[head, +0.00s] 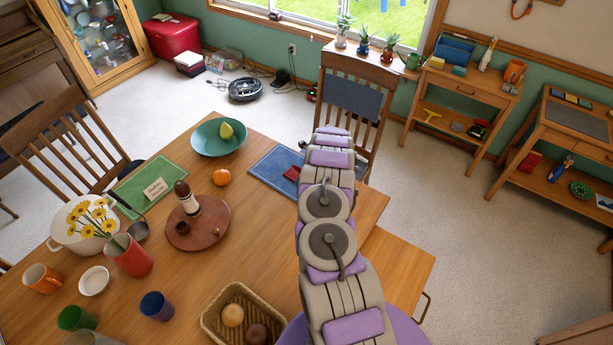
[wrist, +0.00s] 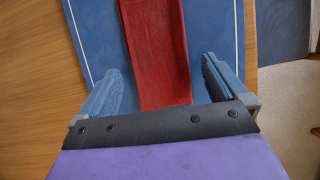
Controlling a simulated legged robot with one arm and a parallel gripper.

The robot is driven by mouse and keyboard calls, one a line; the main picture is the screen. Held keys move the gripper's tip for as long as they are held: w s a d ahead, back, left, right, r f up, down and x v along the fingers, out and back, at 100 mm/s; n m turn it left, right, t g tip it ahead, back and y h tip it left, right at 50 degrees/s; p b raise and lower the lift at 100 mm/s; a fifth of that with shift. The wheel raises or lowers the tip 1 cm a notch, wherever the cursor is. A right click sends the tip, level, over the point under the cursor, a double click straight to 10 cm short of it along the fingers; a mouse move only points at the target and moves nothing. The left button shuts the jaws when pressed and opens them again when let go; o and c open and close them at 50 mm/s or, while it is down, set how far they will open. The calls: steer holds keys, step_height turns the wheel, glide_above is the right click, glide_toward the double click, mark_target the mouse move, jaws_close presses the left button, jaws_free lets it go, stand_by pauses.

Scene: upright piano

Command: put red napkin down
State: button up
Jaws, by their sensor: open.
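The red napkin (wrist: 158,55) lies on a blue placemat (wrist: 95,40) in the wrist view, as a long folded strip. My gripper (wrist: 158,88) is open, with one blue-grey finger on each side of the napkin's near end and a gap on both sides. In the head view only a small part of the napkin (head: 292,173) shows on the blue placemat (head: 270,168) at the table's far right edge. My arm hides the rest of it, and my gripper is hard to make out there.
The wooden table (head: 250,240) also holds a teal bowl (head: 218,140) with a pear, an orange (head: 221,177), a round wooden tray (head: 205,235) with a bottle, and a wicker basket (head: 215,325). A chair (head: 350,100) stands just beyond the blue placemat.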

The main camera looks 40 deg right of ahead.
steer(key=p+v, duration=0.2)
steer(key=v, duration=0.9)
steer(key=w+a+r+n+y, duration=0.2)
steer(key=a+r+n, duration=0.6)
steer(key=a+r, duration=0.7)
steer(key=s+a+r+n+g+y, duration=0.1)
steer(key=s+a+r+n, duration=0.45)
steer(key=a, duration=0.25)
steer(key=s+a+r+n+g, duration=0.2)
steer(key=s+a+r+n, duration=0.3)
steer(key=a, duration=0.4)
steer(key=s+a+r+n+g+h, duration=0.1)
steer(key=s+a+r+n, duration=0.25)
steer(key=s, duration=0.35)
steer(key=s+a+r+n+g, duration=0.1)
steer(key=s+a+r+n, duration=0.25)
steer(key=s, duration=0.45)
steer(key=s+d+r+n+g+h, duration=0.1)
steer(key=s+n, duration=0.6)
steer(key=s, duration=1.2)
steer(key=shift+d+h, duration=0.6)
steer(key=shift+h, duration=0.5)
